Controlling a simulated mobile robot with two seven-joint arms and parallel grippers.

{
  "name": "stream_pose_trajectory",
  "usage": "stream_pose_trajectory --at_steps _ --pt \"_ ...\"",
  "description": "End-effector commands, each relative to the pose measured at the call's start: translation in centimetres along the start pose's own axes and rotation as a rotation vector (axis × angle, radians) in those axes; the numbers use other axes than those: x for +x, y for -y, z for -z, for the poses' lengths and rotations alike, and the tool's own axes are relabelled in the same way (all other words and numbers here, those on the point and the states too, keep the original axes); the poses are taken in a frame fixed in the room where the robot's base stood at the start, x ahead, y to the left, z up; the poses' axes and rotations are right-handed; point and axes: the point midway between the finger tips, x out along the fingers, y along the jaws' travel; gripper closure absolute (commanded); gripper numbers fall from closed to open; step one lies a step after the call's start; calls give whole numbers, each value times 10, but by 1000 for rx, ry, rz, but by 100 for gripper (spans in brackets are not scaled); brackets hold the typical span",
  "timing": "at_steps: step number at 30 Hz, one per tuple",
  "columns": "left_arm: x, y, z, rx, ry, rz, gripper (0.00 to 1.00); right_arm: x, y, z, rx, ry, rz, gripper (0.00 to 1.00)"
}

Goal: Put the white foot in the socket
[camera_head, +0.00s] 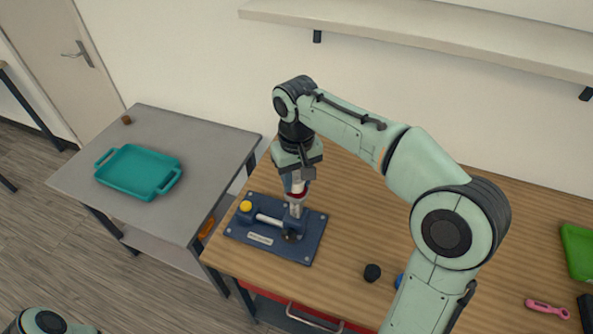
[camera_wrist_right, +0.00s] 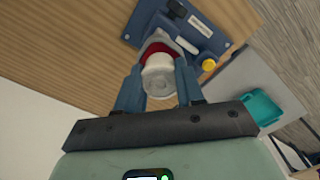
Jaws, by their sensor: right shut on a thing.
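My right gripper (camera_head: 296,176) is shut on the white foot (camera_head: 298,187) and holds it upright over the blue fixture board (camera_head: 262,256). In the right wrist view the white foot (camera_wrist_right: 158,68) sits between the two fingers of the right gripper (camera_wrist_right: 160,88), with a red part (camera_wrist_right: 152,49) just beyond it. In the head view a pale metallic piece (camera_head: 295,209) shows below the red band, above the board's right part. I cannot tell whether it touches the socket, whose opening is hidden. My left gripper is out of view.
The board has a yellow knob (camera_head: 245,206) and a light horizontal bar (camera_head: 269,220). A black round piece (camera_head: 372,272) and a pink tool (camera_head: 547,308) lie on the wooden table (camera_head: 340,215). A teal tray (camera_head: 138,171) is on the grey table (camera_head: 205,143). A green tray (camera_head: 580,250) is at right.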

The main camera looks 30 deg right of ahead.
Motion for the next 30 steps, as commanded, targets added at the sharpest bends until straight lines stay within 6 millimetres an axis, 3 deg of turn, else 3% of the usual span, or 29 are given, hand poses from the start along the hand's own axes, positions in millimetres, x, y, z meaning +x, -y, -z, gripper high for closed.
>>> stream_pose_trajectory --at_steps 30 --pt "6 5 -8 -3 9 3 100 13 0 0 0 2 0 97"
